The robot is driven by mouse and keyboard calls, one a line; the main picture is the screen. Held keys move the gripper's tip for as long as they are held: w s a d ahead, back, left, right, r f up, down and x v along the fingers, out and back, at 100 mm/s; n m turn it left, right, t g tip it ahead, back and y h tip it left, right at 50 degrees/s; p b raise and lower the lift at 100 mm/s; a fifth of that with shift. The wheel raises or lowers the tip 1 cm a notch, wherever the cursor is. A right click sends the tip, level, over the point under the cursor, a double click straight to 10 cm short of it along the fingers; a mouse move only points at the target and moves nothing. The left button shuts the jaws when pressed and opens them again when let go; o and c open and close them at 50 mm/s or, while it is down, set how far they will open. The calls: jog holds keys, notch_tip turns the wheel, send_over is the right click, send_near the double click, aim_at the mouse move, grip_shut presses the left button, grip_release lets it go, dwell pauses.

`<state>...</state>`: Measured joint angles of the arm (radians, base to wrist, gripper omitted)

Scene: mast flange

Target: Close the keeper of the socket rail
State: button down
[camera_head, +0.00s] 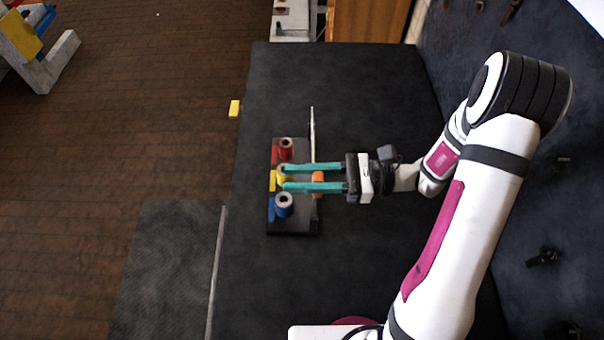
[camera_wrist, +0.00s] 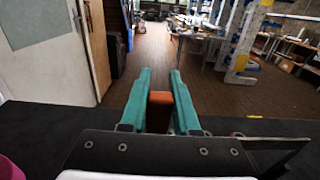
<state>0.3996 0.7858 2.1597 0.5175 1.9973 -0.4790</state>
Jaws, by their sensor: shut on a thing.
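The socket rail (camera_head: 292,225) is a dark block on the black table, with red (camera_head: 285,150), yellow (camera_head: 281,173) and blue (camera_head: 284,207) sockets in a row. A thin pale bar (camera_head: 312,130), apparently the keeper, runs along the rail's right side and sticks out past its far end. An orange block (camera_head: 318,178) lies in line with the bar, and it also shows in the wrist view (camera_wrist: 160,98). My gripper (camera_head: 285,179) reaches in from the right, its teal fingers on either side of the orange block and shut on it. The fingertips extend over the yellow socket and partly hide it.
The black table (camera_head: 350,85) is clear around the rail. A small yellow block (camera_head: 234,108) lies by the table's left edge. A wooden cabinet (camera_head: 367,20) stands beyond the far edge. My arm fills the right side.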

jog(key=a+f+h, duration=0.3)
jog(key=f+h, duration=0.1)
jog(key=h, duration=0.1)
jog(key=a+f+h, duration=0.8)
jog(key=h, duration=0.1)
jog(key=shift+h, duration=0.3)
notch_tip(320, 180, down, 2)
jog(key=shift+f+h, duration=0.1)
jog(key=shift+h, duration=0.8)
jog(key=shift+d+f+h, duration=0.15)
jog(key=shift+f+h, duration=0.55)
jog(key=shift+f, duration=0.15)
jog(key=c, duration=0.6)
grip_release()
jog(key=shift+c, duration=0.2)
